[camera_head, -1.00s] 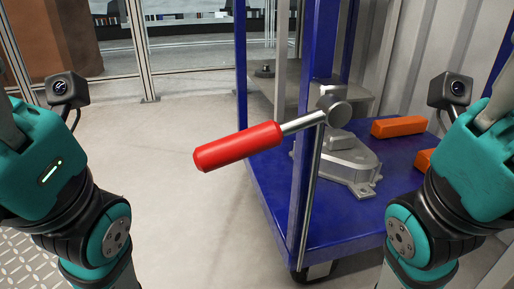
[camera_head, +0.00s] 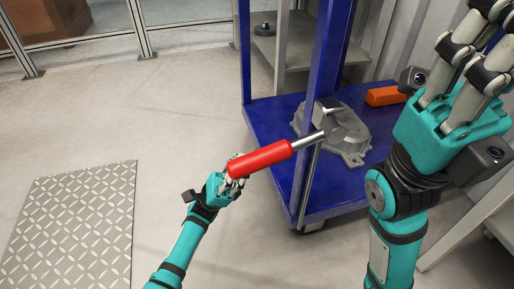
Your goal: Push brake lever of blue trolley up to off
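The brake lever (camera_head: 262,158) has a red grip on a metal rod and sticks out to the left from the front post of the blue trolley (camera_head: 330,195). It tilts slightly, with its red end lower than its pivot. My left gripper (camera_head: 235,174) is at the outer end of the red grip, behind and below it. The grip hides part of the fingers, so I cannot tell whether they touch or close on it. My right gripper (camera_head: 474,62) is raised at the upper right, away from the lever, its visible fingers extended and apart. Its fingertips are partly cut off.
A grey metal casting (camera_head: 345,133) and an orange block (camera_head: 386,95) lie on the trolley deck. A patterned metal plate (camera_head: 75,225) is on the floor at left. The floor between plate and trolley is clear. A pale table edge (camera_head: 465,232) stands at lower right.

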